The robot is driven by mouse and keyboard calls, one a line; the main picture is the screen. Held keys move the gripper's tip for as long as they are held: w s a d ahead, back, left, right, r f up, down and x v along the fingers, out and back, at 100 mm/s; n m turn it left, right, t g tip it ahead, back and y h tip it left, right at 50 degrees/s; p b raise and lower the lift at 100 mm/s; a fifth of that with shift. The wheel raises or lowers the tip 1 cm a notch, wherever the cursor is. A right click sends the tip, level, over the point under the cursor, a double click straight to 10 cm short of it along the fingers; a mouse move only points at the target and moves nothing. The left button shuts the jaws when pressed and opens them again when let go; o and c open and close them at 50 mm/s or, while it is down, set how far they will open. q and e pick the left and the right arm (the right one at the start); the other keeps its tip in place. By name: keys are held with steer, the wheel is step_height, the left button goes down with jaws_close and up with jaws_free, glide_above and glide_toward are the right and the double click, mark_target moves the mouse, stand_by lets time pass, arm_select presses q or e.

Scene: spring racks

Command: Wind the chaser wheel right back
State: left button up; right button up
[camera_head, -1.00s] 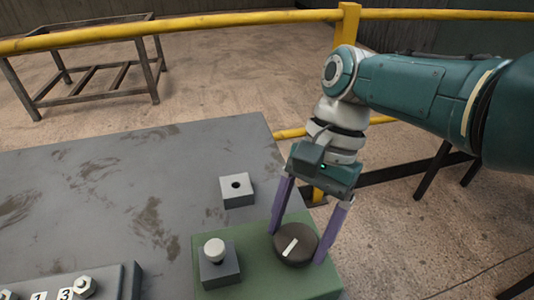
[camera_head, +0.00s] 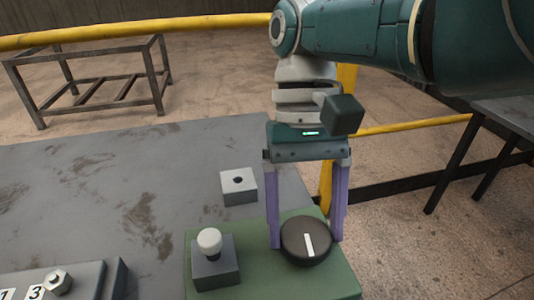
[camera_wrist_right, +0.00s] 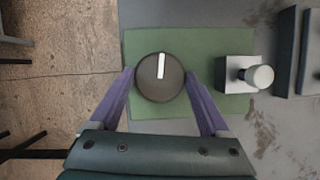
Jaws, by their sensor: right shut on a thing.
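The chaser wheel, taken to be the dark round knob (camera_head: 306,243) with a white mark, sits on a green plate (camera_head: 335,286) at the table's right end. In the head view its mark is near upright, the lower end slightly right. My right gripper (camera_head: 306,244) points down with its purple fingers on either side of the wheel, shut on it. The right wrist view shows the wheel (camera_wrist_right: 160,78) between the fingertips (camera_wrist_right: 160,75). My left gripper is not in view.
A grey block with a white-topped post (camera_head: 209,240) stands on the plate left of the wheel. A grey block with a hole (camera_head: 238,186) sits behind it. A numbered rail with bolts (camera_head: 90,280) lies front left. Yellow railing (camera_head: 140,27) runs behind the table.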

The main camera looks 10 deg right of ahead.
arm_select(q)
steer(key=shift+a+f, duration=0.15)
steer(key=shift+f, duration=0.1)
arm_select(e)
steer(key=shift+n, duration=0.3)
steer(key=o, duration=1.2)
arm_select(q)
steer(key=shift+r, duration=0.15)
